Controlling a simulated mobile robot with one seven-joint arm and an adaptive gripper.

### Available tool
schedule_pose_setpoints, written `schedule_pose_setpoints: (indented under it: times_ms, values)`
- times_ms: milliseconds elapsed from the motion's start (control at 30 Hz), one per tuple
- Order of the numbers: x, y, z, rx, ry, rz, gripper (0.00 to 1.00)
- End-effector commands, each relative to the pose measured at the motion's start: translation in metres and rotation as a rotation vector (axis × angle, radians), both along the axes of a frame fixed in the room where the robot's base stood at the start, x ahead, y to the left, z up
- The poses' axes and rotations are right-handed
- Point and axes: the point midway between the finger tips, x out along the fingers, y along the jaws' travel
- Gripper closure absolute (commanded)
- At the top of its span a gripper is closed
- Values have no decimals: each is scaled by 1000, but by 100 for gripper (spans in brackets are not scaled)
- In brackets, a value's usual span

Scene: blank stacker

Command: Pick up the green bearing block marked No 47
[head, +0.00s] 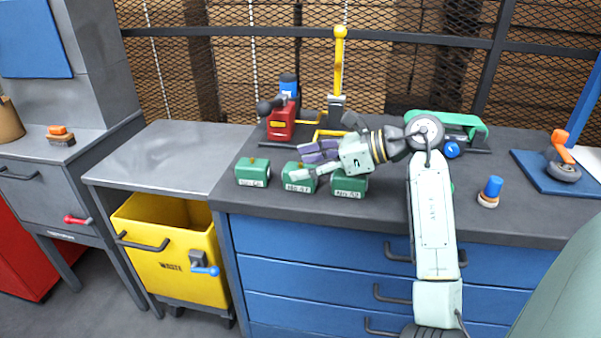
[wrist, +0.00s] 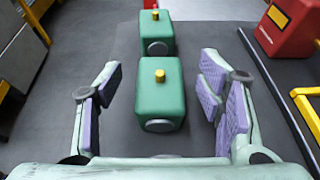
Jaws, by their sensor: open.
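Three green bearing blocks stand in a row on the dark bench top: a left one (head: 252,172), a middle one (head: 299,180) and a right one (head: 349,185). Each has a pale front label, too small to read surely, so I cannot tell which is No 47. My gripper (head: 308,162) is open over the middle block, partly hiding it. In the wrist view, a green block with a yellow top knob (wrist: 160,97) lies between the spread fingers, with clearance on both sides. Another green block (wrist: 155,33) stands beyond it.
A red device (head: 281,122) and a yellow lever stand (head: 338,75) are behind the row. A yellow waste bin (head: 175,250) is below the bench at left. A blue-topped knob (head: 493,188) and a blue plate (head: 545,180) lie at right.

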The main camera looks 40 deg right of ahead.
Motion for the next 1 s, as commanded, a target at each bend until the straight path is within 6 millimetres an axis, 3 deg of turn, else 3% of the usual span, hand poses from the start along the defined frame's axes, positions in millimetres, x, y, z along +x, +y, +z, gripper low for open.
schedule_pose_setpoints:
  times_ms: [200, 1000]
  values:
    - [0, 0, -1, 0, 0, 0, 40]
    - [0, 0, 0, 0, 0, 0, 93]
